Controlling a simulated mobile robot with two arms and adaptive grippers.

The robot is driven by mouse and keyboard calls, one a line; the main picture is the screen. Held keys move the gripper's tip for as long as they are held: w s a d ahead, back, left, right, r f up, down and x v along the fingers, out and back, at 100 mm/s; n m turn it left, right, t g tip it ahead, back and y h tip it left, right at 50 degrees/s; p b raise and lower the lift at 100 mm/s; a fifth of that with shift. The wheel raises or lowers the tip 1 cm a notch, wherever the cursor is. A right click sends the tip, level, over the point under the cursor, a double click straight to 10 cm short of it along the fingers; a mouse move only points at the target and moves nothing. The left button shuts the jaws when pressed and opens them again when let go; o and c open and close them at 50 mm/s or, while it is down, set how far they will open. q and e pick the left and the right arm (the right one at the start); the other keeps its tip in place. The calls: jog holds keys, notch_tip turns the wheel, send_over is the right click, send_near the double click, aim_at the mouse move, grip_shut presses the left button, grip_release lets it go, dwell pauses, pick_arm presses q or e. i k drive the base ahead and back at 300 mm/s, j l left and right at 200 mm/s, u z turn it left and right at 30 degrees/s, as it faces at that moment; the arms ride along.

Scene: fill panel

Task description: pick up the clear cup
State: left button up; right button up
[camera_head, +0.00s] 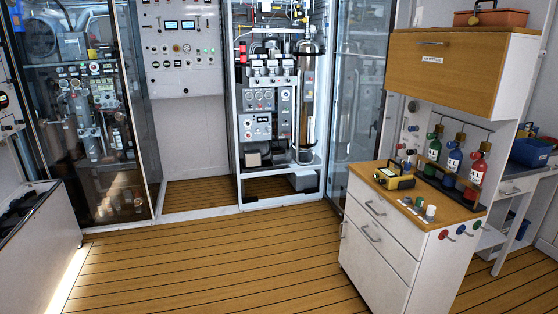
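I cannot make out a clear cup for certain. A small whitish, cup-like object (430,212) stands at the front right of the wooden counter top (385,178). It is too small to tell whether it is clear. Several small objects (409,203) lie just left of it. Neither of my grippers is in view.
A wooden wall cabinet (450,72) hangs above. Equipment cabinets (270,110) line the back. The plank floor (215,262) is clear.

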aim_at(289, 156)
jog(key=i, duration=2.5)
jog(key=j+u, duration=0.05)
jog(key=j, duration=0.1)
